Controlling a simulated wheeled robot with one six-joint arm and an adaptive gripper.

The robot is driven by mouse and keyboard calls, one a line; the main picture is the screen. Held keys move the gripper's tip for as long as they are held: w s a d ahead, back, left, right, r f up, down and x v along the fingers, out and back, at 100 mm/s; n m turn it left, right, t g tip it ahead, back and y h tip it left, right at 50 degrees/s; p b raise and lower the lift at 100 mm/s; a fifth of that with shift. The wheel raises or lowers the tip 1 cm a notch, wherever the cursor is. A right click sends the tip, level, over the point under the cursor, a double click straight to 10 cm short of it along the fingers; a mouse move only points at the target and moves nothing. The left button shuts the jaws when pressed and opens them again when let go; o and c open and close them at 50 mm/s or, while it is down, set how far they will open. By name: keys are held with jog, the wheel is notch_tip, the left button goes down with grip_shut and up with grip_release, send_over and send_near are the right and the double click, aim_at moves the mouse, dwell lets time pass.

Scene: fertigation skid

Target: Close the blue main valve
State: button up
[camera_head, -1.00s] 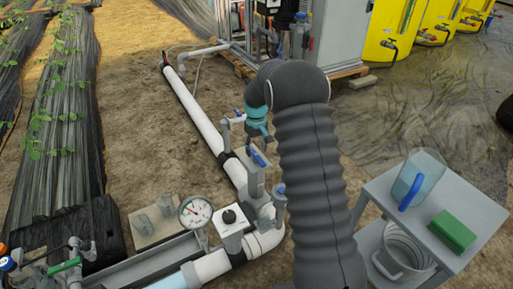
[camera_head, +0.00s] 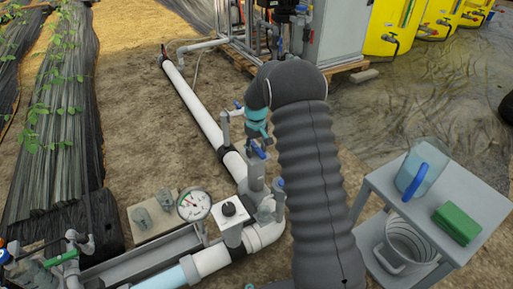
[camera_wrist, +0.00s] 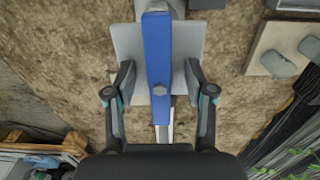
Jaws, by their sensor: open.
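The blue main valve's lever (camera_wrist: 158,62) is a long flat blue bar with a bolt, over a grey plate (camera_wrist: 128,45) in the wrist view. It runs up and down that picture. My gripper (camera_wrist: 159,95) is open, with one finger on each side of the lever and a gap on both sides. In the head view a blue lever (camera_head: 258,150) shows just below my teal wrist, on the grey valve body (camera_head: 254,178) of the white pipe. My fingers are not clearly seen there.
A pressure gauge (camera_head: 193,205) and a white box with a black knob (camera_head: 230,214) stand on the pipe to the left. Another small blue-handled valve (camera_head: 279,184) is close on the right.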

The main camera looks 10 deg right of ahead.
grip_shut()
jog(key=m, duration=0.4)
jog(key=shift+r+m+p, duration=0.1)
jog(key=shift+m+p, duration=0.25)
jog(key=shift+m, duration=0.05)
jog(key=m, duration=0.5)
jog(key=shift+p, duration=0.3)
jog(key=m, duration=0.4)
jog(key=shift+m, duration=0.3)
jog(key=m, duration=0.5)
jog(key=shift+p, duration=0.35)
jog(key=shift+o, duration=0.2)
grip_release()
